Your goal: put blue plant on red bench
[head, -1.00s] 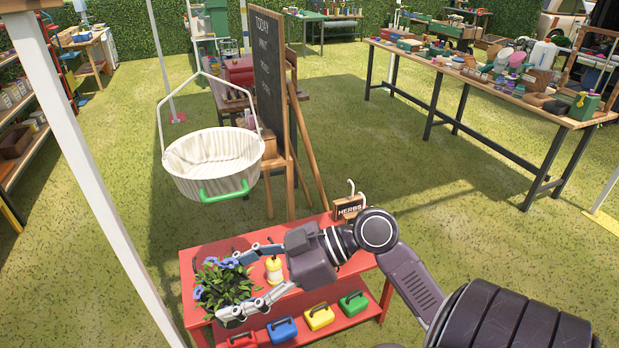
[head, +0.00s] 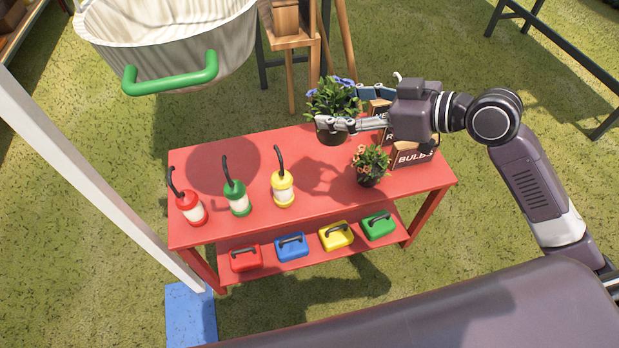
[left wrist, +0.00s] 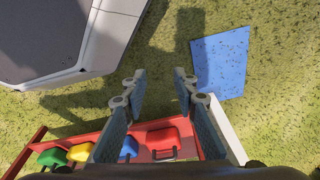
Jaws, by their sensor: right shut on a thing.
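The blue plant (head: 334,97), leafy with blue flowers in a dark pot, is in my right gripper (head: 335,110) in the head view. That gripper is shut on it, its fingers on either side of the pot. The red bench (head: 235,150) lies below; the pot appears above the back part of its top, with a shadow on the bench. In the left wrist view my left gripper (left wrist: 158,76) is open and empty, with the red bench (left wrist: 32,150) beneath at the bottom edge.
Several coloured boxes (head: 292,247) sit on the lower shelf. A white basket (head: 165,38) hangs at upper left.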

